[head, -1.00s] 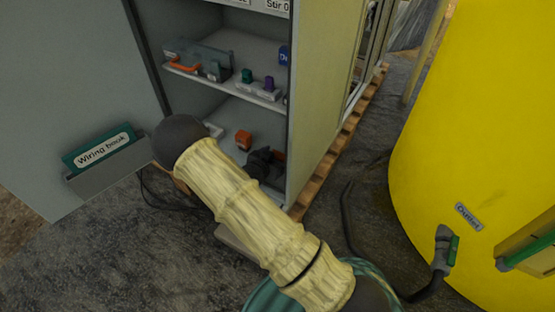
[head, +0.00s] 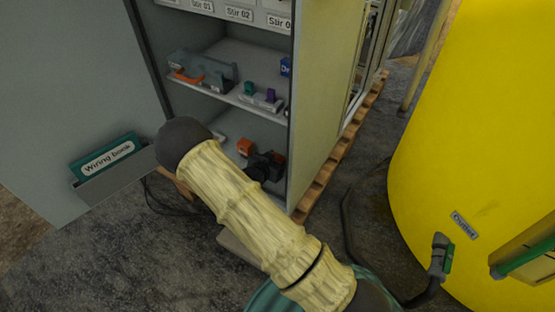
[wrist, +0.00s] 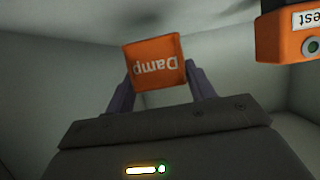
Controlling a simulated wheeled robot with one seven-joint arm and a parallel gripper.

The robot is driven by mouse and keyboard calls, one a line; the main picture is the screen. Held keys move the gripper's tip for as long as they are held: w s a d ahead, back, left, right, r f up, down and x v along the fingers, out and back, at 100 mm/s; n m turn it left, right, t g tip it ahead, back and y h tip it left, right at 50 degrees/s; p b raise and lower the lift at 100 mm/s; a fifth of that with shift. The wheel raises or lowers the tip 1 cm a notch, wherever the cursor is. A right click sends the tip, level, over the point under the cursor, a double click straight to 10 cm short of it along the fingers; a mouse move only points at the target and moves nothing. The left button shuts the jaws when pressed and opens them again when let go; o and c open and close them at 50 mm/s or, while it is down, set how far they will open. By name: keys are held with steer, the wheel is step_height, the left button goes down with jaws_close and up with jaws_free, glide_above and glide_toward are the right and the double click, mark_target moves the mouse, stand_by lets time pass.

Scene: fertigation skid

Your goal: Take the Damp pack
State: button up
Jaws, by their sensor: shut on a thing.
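The Damp pack (wrist: 155,62) is a small orange block with a white "Damp" label, upside down in the wrist view. My gripper (wrist: 158,78) is shut on it, with one finger at each side. In the head view my arm crosses in front of the cabinet, and I cannot make out the gripper and pack clearly there.
An orange and dark unit labelled "Test" (wrist: 290,32) is close at the upper right of the wrist view. Pale walls surround the gripper. The cabinet's middle shelf (head: 225,92) holds several items; its open door has a wiring book (head: 107,156). A yellow tank (head: 475,130) stands right.

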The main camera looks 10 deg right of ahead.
steer(key=r+p, duration=0.2)
steer(key=r, duration=0.1)
steer(key=r+p, duration=0.1)
steer(key=r, duration=0.2)
steer(key=r+p, duration=0.2)
steer(key=r, duration=0.1)
steer(key=shift+w+a+r+p, duration=0.25)
steer(key=shift+a+p, duration=0.05)
steer(key=w+a+p, duration=0.6)
steer(key=w+a, duration=0.7)
steer(key=shift+w+a+f+p, duration=0.2)
steer(key=shift+w+f+p, duration=0.05)
steer(key=shift+p, duration=0.1)
